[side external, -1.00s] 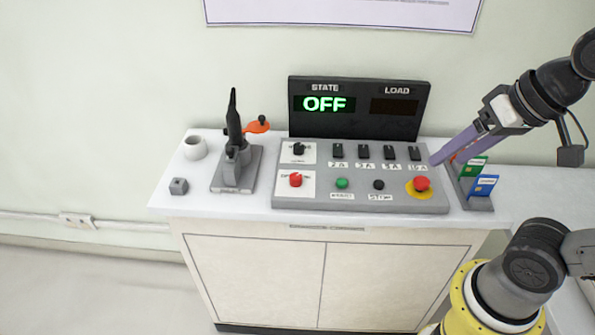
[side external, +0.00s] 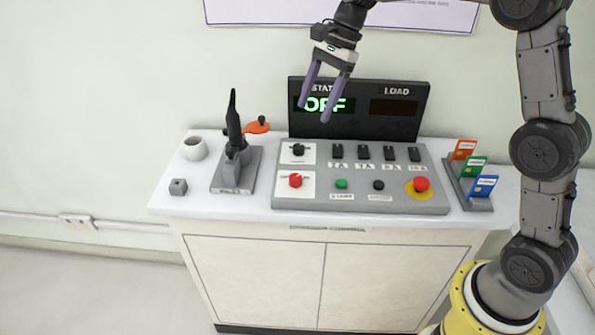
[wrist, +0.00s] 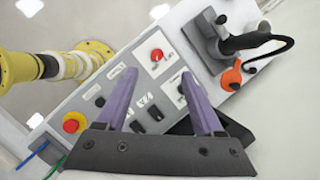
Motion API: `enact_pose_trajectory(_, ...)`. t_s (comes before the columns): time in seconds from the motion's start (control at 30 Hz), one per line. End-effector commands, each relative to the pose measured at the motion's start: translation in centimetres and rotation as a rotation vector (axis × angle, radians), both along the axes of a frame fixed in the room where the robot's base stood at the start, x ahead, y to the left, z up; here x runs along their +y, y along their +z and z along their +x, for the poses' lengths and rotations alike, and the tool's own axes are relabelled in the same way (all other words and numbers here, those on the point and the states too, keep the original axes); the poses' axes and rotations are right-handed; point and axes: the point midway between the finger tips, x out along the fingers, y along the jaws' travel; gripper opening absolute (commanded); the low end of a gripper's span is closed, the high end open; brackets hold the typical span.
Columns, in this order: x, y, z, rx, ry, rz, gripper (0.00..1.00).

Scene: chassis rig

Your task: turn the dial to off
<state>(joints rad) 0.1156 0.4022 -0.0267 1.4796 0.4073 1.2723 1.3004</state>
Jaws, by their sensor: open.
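The grey control panel (side external: 400,199) lies on the white cabinet top. It carries two dials on white plates at its left end: a black dial (side external: 298,149) at the back and a red dial (side external: 295,181) in front. Their small labels are too blurred to read. My gripper (side external: 314,112) is open and empty, above the panel's left end and in front of the display. In the wrist view, the red dial (wrist: 157,54) shows just beyond the gap between my fingertips (wrist: 158,75). The black dial is beside one finger there, partly covered.
The black display (side external: 365,125) behind the panel shows green OFF under STATE, partly behind my fingers. Several black switches, a green button (side external: 341,183) and a red mushroom button (side external: 421,184) share the panel. A black lever (side external: 233,140) stands left; a card rack (side external: 477,202) stands right.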

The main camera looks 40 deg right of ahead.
Motion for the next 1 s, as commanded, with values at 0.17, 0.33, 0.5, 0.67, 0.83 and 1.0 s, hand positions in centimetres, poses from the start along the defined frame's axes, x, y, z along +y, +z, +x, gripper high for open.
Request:
enact_pose_trajectory(0.17,-0.9,-4.2,1.3,0.078,-0.015,0.011,0.69)
enact_pose_trajectory(0.33,-0.9,-5.7,1.3,0.097,-0.019,0.014,0.69)
enact_pose_trajectory(0.5,0.2,-7.9,1.2,0.099,-0.016,0.014,0.69)
enact_pose_trajectory(0.67,1.4,-10.8,1.1,0.1,-0.016,0.013,0.69)
enact_pose_trajectory(0.83,2.6,-13.8,1.2,0.098,-0.016,0.013,0.69)
enact_pose_trajectory(1.0,3.6,-16.2,1.2,0.097,-0.017,0.013,0.69)
